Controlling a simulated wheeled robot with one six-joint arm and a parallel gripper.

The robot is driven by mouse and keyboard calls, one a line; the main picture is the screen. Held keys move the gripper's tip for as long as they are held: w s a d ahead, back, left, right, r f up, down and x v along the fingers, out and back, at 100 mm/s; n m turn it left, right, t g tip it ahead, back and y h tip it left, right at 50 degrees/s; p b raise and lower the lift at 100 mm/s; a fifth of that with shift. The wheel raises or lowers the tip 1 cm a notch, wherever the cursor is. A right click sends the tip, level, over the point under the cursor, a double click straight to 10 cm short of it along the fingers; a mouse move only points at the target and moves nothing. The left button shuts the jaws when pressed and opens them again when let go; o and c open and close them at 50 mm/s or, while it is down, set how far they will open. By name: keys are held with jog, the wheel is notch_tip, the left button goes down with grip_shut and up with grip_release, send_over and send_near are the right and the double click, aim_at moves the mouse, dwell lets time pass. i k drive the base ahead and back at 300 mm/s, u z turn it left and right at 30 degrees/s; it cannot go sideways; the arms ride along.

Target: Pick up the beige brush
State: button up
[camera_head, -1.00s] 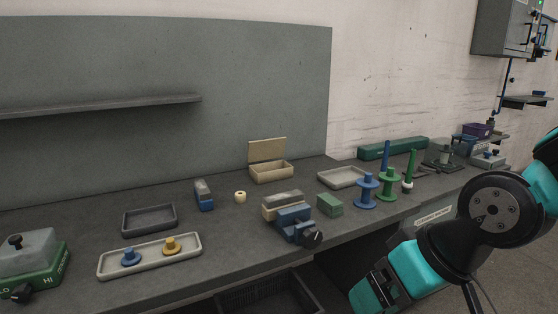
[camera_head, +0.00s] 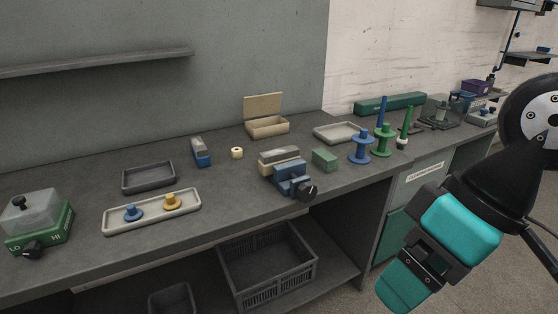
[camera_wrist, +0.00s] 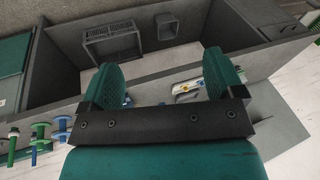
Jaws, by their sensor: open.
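The beige brush (camera_head: 278,164) is a beige block with a greyish top. It sits on the grey bench behind a blue clamp-like device (camera_head: 293,181) with a black knob, which hides part of its front; I cannot tell whether they touch. My gripper (camera_wrist: 161,62) is open, its two teal fingers wide apart in the wrist view with nothing seen held. In the head view it hangs low at the right, in front of the bench and well away from the brush. I cannot make out the brush surely in the wrist view.
A green block (camera_head: 325,160), blue spool (camera_head: 361,148) and green spool (camera_head: 382,141) stand right of the brush. Behind is an open beige box (camera_head: 267,128). A blue brush-like block (camera_head: 201,153) and a light tray (camera_head: 151,226) are left. A crate (camera_head: 268,262) sits below.

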aim_at(270, 158)
jog(key=z, duration=0.4)
jog(key=i, duration=1.35)
jog(key=u, duration=0.75)
